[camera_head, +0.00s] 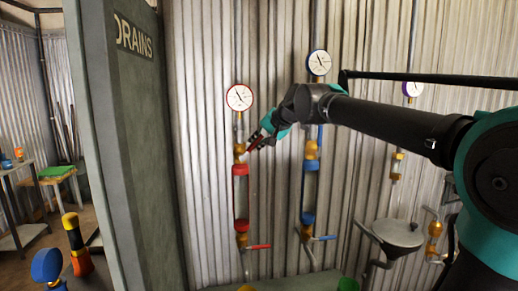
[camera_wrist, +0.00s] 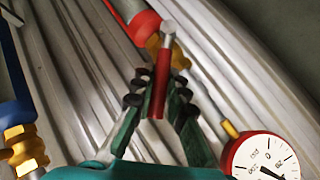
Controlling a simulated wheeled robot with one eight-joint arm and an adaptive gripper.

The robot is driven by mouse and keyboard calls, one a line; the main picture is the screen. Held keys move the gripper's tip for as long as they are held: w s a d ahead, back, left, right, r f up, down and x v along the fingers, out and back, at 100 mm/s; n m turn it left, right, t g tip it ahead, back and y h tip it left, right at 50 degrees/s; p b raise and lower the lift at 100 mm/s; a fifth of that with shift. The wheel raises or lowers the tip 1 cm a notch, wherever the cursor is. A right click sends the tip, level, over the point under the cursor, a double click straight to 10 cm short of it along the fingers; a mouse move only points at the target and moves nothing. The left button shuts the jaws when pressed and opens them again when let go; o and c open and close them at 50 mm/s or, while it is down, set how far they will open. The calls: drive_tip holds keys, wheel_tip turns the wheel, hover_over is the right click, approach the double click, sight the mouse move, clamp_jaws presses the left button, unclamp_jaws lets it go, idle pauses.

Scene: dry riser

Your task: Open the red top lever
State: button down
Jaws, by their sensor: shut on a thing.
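The red top lever (camera_head: 255,142) sits on the brass valve (camera_head: 239,150) above the red-banded pipe section, below the red-rimmed gauge (camera_head: 239,97). It angles up and to the right from the valve. My gripper (camera_head: 265,137) is at the lever's free end. In the wrist view the red lever (camera_wrist: 157,100) lies between the two dark-padded fingertips of my gripper (camera_wrist: 157,90), which are shut on it. Its metal end (camera_wrist: 168,30) reaches toward the brass valve (camera_wrist: 179,58), beside the red pipe section (camera_wrist: 141,24).
A blue-banded pipe (camera_head: 309,185) with a blue-rimmed gauge (camera_head: 319,62) stands just right. A lower red lever (camera_head: 258,247) points right. A grey funnel (camera_head: 398,233) is further right. A grey-green DRAINS panel (camera_head: 140,150) stands left. Corrugated wall lies close behind.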

drive_tip(key=a+h, duration=0.1)
drive_tip(key=r+n+h, duration=0.1)
drive_tip(key=a+n+h, duration=0.1)
drive_tip(key=shift+s+a+r+t, duration=0.25)
drive_tip(key=shift+s+a+t, duration=0.05)
drive_tip(key=shift+s, duration=0.1)
drive_tip(key=shift+s+a+r+n+t+h, duration=0.15)
drive_tip(key=shift+a+n+h, duration=0.1)
drive_tip(key=shift+h, duration=0.3)
drive_tip(key=shift+a+f+n+t+h, duration=0.15)
drive_tip(key=shift+a+h, duration=0.15)
drive_tip(key=shift+h, duration=0.2)
drive_tip(key=shift+s+a+r+n+t+h, duration=0.15)
drive_tip(key=shift+a+n+h, duration=0.1)
drive_tip(key=shift+h, duration=0.3)
drive_tip(key=c, duration=1.5)
unclamp_jaws()
drive_tip(key=v, duration=1.2)
